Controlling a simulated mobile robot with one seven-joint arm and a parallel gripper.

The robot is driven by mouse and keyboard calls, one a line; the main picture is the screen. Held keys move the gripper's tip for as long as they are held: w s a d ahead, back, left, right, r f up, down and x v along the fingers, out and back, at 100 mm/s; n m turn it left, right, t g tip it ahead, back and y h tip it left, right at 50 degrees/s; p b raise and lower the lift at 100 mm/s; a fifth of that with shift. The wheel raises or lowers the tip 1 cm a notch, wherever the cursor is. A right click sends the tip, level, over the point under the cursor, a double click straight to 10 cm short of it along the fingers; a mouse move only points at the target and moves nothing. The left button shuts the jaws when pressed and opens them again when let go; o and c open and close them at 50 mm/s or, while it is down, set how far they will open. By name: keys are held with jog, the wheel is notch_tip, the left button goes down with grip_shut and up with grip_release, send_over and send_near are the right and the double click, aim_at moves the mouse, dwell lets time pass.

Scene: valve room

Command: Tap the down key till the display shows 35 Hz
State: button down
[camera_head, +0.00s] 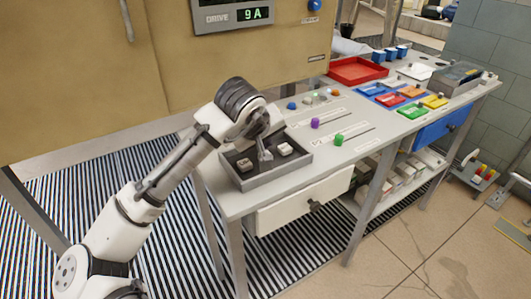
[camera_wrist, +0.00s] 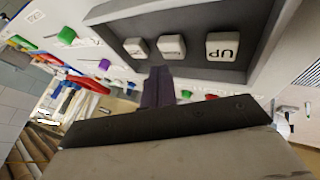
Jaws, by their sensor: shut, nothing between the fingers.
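The drive display (camera_head: 240,14) on the cabinet reads "9 A" in green digits, a current and not a Hz value. A grey key box (camera_head: 263,174) on the bench holds pale keys. In the wrist view the UP key (camera_wrist: 222,47) is at the right, with a middle key (camera_wrist: 172,46) and a left key (camera_wrist: 135,46) beside it; I cannot read their legends surely. My gripper (camera_head: 265,155) is shut and empty, pointing down over the box between the two keys visible in the head view. In the wrist view its fingertips (camera_wrist: 160,72) are near the middle key; contact cannot be told.
To the right on the bench are a purple knob (camera_head: 315,123) and a green knob (camera_head: 339,140) on slider tracks. Beyond are a red tray (camera_head: 357,70) and several coloured bins. The drive cabinet (camera_head: 240,60) stands behind the box. A drawer (camera_head: 305,200) is below.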

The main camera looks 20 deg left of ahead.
jog(key=shift+r+p, duration=1.8)
jog(key=shift+r, duration=0.6)
